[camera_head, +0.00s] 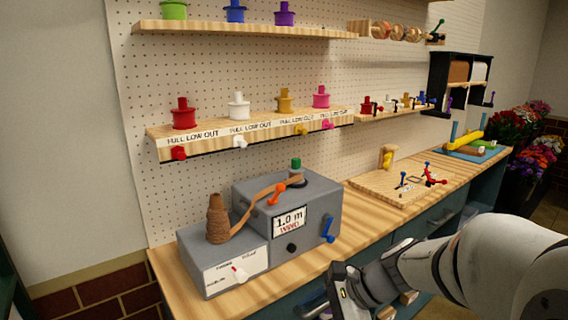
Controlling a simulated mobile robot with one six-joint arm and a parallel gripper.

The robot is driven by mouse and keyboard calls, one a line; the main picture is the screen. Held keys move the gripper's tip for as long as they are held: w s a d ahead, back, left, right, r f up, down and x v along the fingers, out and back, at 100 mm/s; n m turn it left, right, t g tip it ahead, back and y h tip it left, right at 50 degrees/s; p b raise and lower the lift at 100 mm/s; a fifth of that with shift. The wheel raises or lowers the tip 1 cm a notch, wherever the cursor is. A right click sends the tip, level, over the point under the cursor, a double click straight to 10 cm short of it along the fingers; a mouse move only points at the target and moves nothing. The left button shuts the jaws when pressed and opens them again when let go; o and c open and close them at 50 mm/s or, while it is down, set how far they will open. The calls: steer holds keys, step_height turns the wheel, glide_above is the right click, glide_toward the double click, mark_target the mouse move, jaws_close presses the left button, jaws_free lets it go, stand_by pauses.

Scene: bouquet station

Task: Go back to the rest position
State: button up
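My arm (480,268) reaches in from the lower right. My gripper (350,300) is at the bottom of the picture, in front of the workbench's (345,225) front edge. It is dark and partly cut off by the lower picture edge. Its fingers are not clear, so I cannot tell whether it is open or shut, and I see nothing held in it.
A grey machine (318,205) with a "1.0 m" display and a brown twine cone (217,220) stands on the bench left of my gripper. A wooden board (375,183) with coloured levers lies further right. Shelves (250,130) with coloured spools line the pegboard. Flowers (520,130) stand far right.

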steer(key=s+d+r+n+h+p, duration=0.3)
steer(key=s+d+n+h, duration=0.6)
steer(key=n, duration=0.6)
steer(key=shift+r+t, duration=0.3)
steer(key=shift+r, duration=0.15)
steer(key=shift+s, duration=0.1)
